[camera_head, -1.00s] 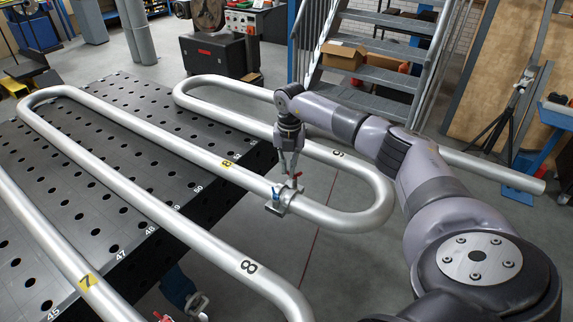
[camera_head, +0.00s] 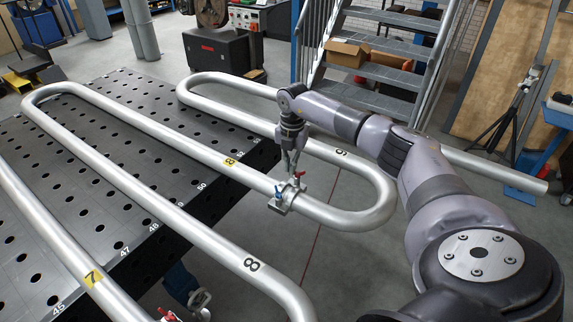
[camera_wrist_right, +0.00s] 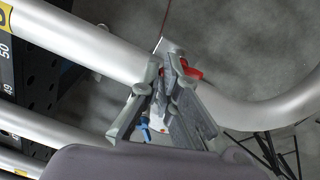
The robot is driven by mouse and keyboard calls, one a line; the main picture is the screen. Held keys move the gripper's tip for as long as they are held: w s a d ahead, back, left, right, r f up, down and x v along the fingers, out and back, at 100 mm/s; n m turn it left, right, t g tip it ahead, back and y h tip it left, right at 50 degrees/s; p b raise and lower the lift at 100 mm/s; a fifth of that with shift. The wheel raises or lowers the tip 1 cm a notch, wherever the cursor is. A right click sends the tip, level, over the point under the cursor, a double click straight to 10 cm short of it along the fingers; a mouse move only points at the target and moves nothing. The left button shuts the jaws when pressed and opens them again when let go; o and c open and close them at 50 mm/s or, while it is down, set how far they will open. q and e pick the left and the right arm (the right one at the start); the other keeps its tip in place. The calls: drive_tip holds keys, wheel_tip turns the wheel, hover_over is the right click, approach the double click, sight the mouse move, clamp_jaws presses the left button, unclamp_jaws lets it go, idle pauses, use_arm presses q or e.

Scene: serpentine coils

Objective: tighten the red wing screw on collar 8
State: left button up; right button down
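The collar (camera_head: 283,203) is a small metal clamp on the pipe run with a yellow tag that appears to read 8, near the right-hand bend. It carries a red wing screw (camera_head: 299,175) and a blue one (camera_head: 278,192). My right gripper (camera_head: 291,173) reaches down to the collar, its fingertips at the red wing screw. In the right wrist view the fingertips (camera_wrist_right: 167,68) are close together, with red wing screw (camera_wrist_right: 191,70) showing beside them; their grip on it is unclear. The blue screw (camera_wrist_right: 145,128) shows below, partly hidden by the fingers. My left gripper is out of view.
The serpentine pipe (camera_head: 130,180) crosses a perforated black table (camera_head: 100,225) and overhangs its right edge. Another red screw (camera_head: 168,316) shows at the bottom edge. Metal stairs (camera_head: 385,70) with a cardboard box (camera_head: 346,53) stand behind.

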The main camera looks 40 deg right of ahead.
drive_tip(key=shift+s+d+f+g, duration=0.3)
drive_tip(key=shift+s+d+f, duration=0.05)
drive_tip(key=shift+s+d, duration=0.35)
drive_tip(key=c, duration=2.3)
unclamp_jaws()
drive_tip(key=o, duration=0.5)
drive_tip(key=shift+s+d+r, duration=0.15)
drive_tip(key=shift+s+d, duration=0.1)
drive_tip(key=shift+s, duration=0.2)
drive_tip(key=shift+c, duration=0.2)
drive_tip(key=o, duration=0.9)
drive_tip(key=shift+r, duration=0.1)
drive_tip(key=shift+w+a, duration=0.1)
drive_tip(key=shift+w, duration=0.05)
drive_tip(key=shift+w+a+r, duration=0.1)
drive_tip(key=shift+r, duration=0.1)
wheel_tip(320, 180, up, 12)
drive_tip(key=shift+f, duration=0.15)
